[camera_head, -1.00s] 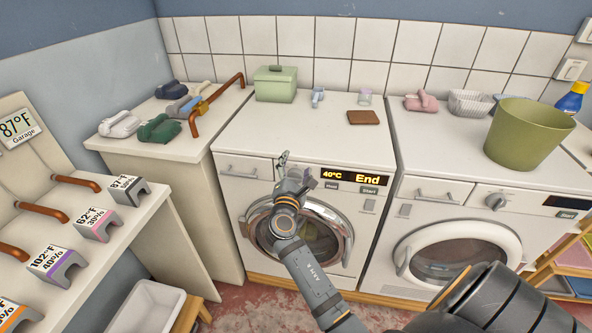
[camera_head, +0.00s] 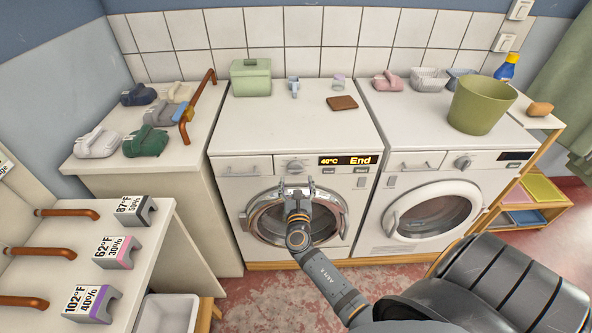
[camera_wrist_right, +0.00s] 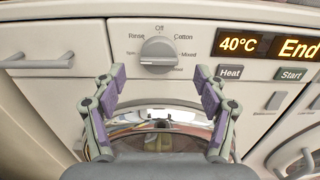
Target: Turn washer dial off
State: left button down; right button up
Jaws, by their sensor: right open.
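The left washer (camera_head: 232,195) has a lit display (camera_head: 347,161) reading "40°C" and "End". Its round grey dial (camera_wrist_right: 159,53) is on the panel left of the display, under the word "Off", with "Rinse" and "Cotton" to either side. A pale line shows low on the dial's left; I cannot tell which setting it marks. The dial also shows in the head view (camera_head: 294,167). My right gripper (camera_wrist_right: 158,88) is open and empty, its two fingers spread just below the dial, apart from it. It also shows in the head view (camera_head: 297,186) before the washer. My left gripper is not in view.
Below the dial is the washer's round glass door (camera_head: 335,212). A second machine (camera_head: 377,205) with its own dial (camera_head: 463,162) stands at right. A green box (camera_head: 250,80) and a brown block (camera_head: 342,103) sit on the left washer. Red floor lies in front.

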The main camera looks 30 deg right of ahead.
aim_at(296, 171)
jog(key=x, duration=0.4)
jog(key=shift+w, duration=0.3)
jog(key=shift+w+d, duration=0.25)
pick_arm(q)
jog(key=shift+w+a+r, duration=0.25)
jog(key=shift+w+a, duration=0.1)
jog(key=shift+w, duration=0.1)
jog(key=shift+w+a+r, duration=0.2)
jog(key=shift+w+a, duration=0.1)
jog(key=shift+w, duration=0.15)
pick_arm(e)
jog(key=shift+c, duration=0.7)
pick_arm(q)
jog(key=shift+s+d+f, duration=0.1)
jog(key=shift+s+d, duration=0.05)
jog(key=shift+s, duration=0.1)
pick_arm(e)
jog(key=c, duration=1)
